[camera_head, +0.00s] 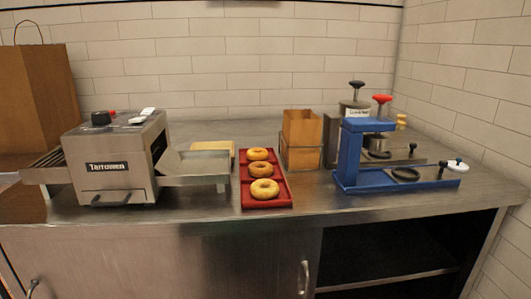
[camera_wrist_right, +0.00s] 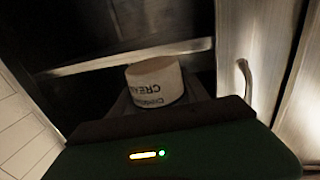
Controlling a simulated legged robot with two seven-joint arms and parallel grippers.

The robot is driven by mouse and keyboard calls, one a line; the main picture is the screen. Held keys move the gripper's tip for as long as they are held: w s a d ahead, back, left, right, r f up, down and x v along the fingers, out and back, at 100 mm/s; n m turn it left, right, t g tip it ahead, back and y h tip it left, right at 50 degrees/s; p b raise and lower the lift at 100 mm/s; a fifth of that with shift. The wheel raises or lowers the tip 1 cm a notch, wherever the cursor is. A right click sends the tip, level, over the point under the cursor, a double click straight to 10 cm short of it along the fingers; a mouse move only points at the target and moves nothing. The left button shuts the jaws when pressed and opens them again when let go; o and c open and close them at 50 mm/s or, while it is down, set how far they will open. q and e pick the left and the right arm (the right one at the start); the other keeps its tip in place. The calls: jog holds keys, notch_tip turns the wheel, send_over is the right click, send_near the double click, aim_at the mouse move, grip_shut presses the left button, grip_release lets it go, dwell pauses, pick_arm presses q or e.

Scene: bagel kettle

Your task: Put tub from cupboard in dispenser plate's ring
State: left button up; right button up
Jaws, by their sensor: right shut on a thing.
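In the right wrist view a pale tub (camera_wrist_right: 154,76) with dark lettering is between the fingers of my right gripper (camera_wrist_right: 157,97), which is shut on it. The dark cupboard interior and a shelf edge show behind the tub. In the head view the blue dispenser (camera_head: 352,150) stands on the counter at the right. Its base plate (camera_head: 372,184) has a black ring (camera_head: 405,174), which looks empty. The open cupboard (camera_head: 385,245) is below the counter. Neither gripper shows in the head view, and my left gripper is in no view.
A red tray (camera_head: 246,196) with three bagels lies mid-counter. A toaster (camera_head: 115,160) stands at the left, and a brown paper-bag holder (camera_head: 301,140) stands right of the tray. A cupboard door handle (camera_wrist_right: 245,80) is right of the tub. Counter front is mostly clear.

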jog(key=s+a+f+n+y, duration=0.1)
jog(key=s+a+y, duration=0.1)
jog(key=s+a, duration=0.4)
notch_tip(320, 180, up, 38)
jog(key=s+d+p, duration=0.1)
jog(key=p, duration=3.7)
jog(key=shift+s+p, duration=0.2)
jog(key=shift+p, duration=0.15)
